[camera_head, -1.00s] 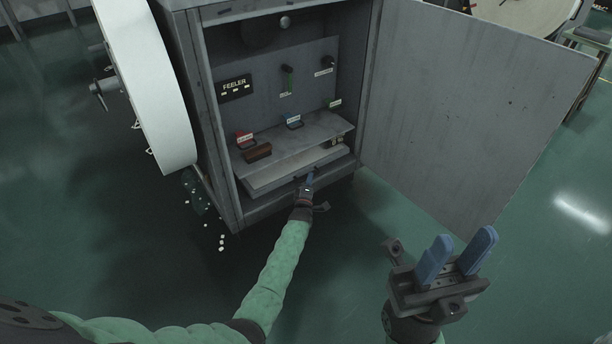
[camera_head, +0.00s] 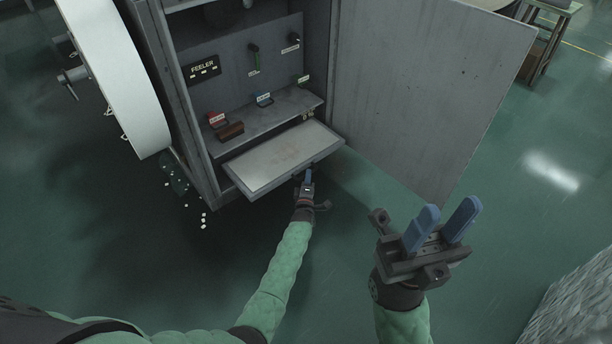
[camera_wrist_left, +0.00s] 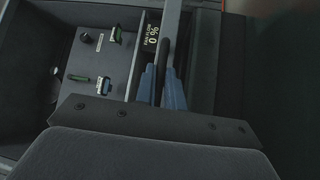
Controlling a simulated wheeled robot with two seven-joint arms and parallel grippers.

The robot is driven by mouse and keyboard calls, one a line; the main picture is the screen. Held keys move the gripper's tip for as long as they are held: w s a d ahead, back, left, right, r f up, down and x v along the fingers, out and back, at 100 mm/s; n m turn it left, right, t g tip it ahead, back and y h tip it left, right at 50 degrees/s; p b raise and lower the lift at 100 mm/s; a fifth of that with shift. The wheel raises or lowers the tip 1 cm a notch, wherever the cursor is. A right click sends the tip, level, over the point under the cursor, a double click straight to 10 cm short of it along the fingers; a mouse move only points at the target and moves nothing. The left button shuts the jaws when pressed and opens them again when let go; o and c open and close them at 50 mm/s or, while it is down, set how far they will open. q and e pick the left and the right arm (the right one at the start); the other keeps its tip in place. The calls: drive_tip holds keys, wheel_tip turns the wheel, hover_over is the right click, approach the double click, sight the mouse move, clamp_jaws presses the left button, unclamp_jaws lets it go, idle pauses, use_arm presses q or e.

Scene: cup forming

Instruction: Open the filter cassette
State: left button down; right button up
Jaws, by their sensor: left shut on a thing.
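The filter cassette (camera_head: 281,160) is a flat, pale grey tray-like drawer low in the open cabinet. It sticks out well past the shelf above it, and its light top surface shows. My left gripper (camera_head: 308,175) is at its front edge, shut on the cassette's handle; the fingers hide most of the handle. In the left wrist view, the blue fingers (camera_wrist_left: 162,86) are close together around a dark bar. My right gripper (camera_head: 441,228) is raised in front of the cabinet, its two blue fingers apart with nothing between them.
The grey cabinet (camera_head: 205,130) has a FEELER panel (camera_head: 201,69), a red-tagged lever (camera_head: 217,119), a brown block (camera_head: 230,131) and green and blue levers. Its door (camera_head: 425,90) stands open on the right. A large white wheel (camera_head: 115,80) is at the left. White bits lie on the floor.

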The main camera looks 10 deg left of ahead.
use_arm(q)
drive_tip(key=c, duration=1.5)
unclamp_jaws()
drive_tip(key=shift+s, duration=0.1)
drive_tip(key=s+f+p, duration=0.1)
drive_tip(key=s, duration=0.6)
drive_tip(key=shift+s+d+p, duration=0.3)
drive_tip(key=shift+d, duration=0.1)
